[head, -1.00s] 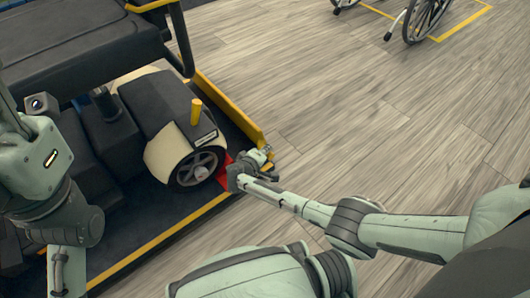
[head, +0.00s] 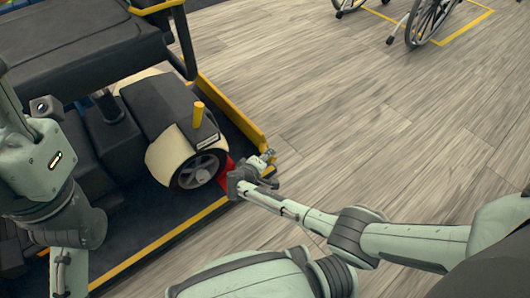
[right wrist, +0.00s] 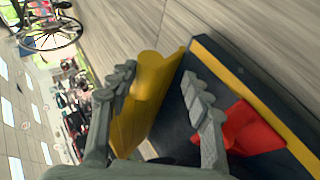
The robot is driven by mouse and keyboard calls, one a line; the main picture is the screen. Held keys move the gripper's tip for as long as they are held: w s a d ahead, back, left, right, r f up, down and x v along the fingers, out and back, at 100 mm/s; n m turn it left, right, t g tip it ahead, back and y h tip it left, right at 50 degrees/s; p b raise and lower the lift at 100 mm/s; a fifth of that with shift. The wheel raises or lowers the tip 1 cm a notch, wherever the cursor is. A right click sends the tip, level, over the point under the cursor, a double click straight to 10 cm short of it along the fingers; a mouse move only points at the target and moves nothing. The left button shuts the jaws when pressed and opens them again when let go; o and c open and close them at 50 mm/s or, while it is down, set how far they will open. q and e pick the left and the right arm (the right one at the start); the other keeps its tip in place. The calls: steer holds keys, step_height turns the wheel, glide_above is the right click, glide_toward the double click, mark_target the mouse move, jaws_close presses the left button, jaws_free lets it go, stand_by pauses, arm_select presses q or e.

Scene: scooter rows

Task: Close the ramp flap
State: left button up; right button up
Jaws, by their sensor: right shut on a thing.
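The ramp flap is a long yellow panel (head: 235,118) along the right edge of the dark, yellow-edged platform (head: 165,238). It stands up at a tilt from the platform edge. My right gripper (head: 262,163) is at the flap's near end, by the platform corner. In the right wrist view the yellow flap (right wrist: 142,112) runs between the two fingers of the right gripper (right wrist: 158,88), which is shut on it. My left arm hangs at the left over the platform; its gripper (head: 67,272) shows only partly at the bottom, and its fingers are unclear.
A mobility scooter with a cream-and-black wheel housing (head: 170,130) stands on the platform, close to the flap. A red patch (right wrist: 252,130) lies on the platform near my right fingers. Wheelchairs (head: 428,20) stand far off at the top right. The wood floor between is clear.

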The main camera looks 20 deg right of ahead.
step_height(320, 180, up, 10)
steer(key=shift+f, duration=0.15)
steer(key=shift+w, duration=0.1)
stand_by(0.4)
